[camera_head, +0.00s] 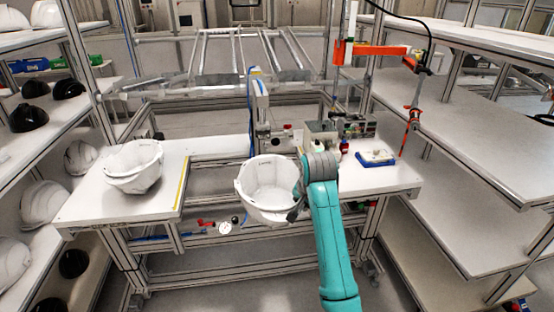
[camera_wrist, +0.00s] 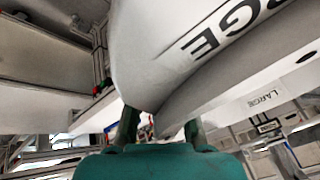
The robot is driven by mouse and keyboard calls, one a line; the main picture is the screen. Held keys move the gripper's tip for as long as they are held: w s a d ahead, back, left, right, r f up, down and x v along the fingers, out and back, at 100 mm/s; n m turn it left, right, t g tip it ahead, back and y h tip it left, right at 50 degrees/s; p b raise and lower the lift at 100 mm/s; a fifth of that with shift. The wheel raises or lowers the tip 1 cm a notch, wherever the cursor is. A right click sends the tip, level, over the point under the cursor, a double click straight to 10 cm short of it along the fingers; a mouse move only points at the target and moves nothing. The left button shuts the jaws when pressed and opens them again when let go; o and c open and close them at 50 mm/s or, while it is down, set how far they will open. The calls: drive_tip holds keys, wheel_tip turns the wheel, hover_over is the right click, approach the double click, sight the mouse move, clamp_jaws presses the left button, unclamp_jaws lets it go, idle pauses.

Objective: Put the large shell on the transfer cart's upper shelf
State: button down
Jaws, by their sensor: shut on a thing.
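The large shell (camera_head: 266,184) is a white open bowl shape, held in the air in front of the workbench with its opening up. In the wrist view the shell (camera_wrist: 165,50) fills the upper middle, with dark letters ending in "RGE" on its side. My gripper (camera_head: 299,203) is shut on the right side of its rim; its fingers (camera_wrist: 160,128) also show in the wrist view, at the shell's lower edge. Empty white shelves (camera_head: 465,130) stand at the right; I cannot tell whether they are the transfer cart.
Another white shell (camera_head: 133,167) sits on the bench's left end. The workbench (camera_head: 378,187) carries a blue-and-white tray (camera_head: 376,158) and small equipment. A left rack holds white and black shells (camera_head: 30,117). An orange tool arm (camera_head: 375,50) hangs above. A "LARGE" label (camera_wrist: 265,98) shows in the wrist view.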

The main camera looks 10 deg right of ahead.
drive_tip(key=s+f+n+y, duration=0.1)
drive_tip(key=s+f+n, duration=0.1)
drive_tip(key=s+f, duration=0.5)
drive_tip(key=s+f+n+y, duration=0.1)
drive_tip(key=s+f+n, duration=0.2)
drive_tip(key=s+f, duration=0.5)
drive_tip(key=s+f+n+g+y, duration=0.1)
drive_tip(key=s+f+n, duration=0.2)
drive_tip(key=s+f, duration=0.4)
wheel_tip(320, 180, down, 9)
drive_tip(key=shift+s, duration=0.25)
